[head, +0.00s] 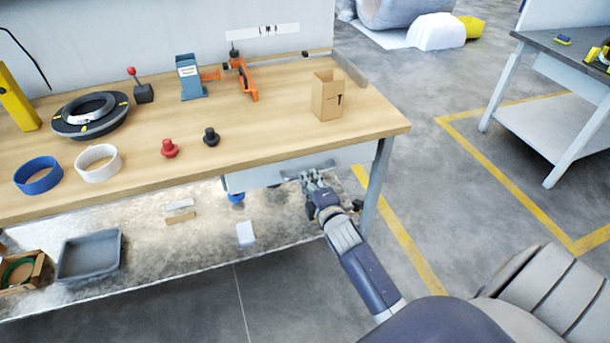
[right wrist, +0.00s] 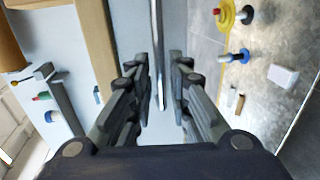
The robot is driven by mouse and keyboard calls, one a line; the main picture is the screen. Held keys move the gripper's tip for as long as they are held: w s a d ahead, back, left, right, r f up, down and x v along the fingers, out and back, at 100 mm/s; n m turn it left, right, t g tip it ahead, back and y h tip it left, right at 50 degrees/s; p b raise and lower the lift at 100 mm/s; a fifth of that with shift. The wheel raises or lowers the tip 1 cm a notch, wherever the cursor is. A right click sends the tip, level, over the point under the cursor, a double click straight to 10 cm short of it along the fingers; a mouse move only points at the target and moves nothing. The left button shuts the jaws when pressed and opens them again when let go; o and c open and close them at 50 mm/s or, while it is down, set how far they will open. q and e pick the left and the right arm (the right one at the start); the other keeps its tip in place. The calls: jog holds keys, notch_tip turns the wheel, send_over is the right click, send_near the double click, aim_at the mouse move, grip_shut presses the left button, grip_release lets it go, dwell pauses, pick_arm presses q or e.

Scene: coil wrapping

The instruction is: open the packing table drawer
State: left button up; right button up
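The packing table (head: 250,135) has a light wooden top with a pale drawer (head: 255,178) under its front edge at the right. No gap shows at the drawer, which looks shut. Its bar handle (right wrist: 157,50) also shows in the head view, partly hidden by my right gripper (head: 308,182). In the right wrist view my right gripper (right wrist: 161,72) is open, its two fingers on either side of the handle bar with room between. I cannot tell how far the fingertips reach past the bar. My left gripper is not in view.
On the tabletop are a cardboard box (head: 327,98), red (head: 169,148) and black (head: 211,137) knobs, tape rings and a coil (head: 90,115). The lower shelf holds a grey tray (head: 90,257). A table leg (head: 376,185) stands right of the drawer. The floor in front is clear.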

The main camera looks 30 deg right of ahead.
jog(key=shift+x, duration=1.8)
grip_shut()
jog(key=shift+s+f, duration=0.1)
jog(key=shift+f, duration=0.05)
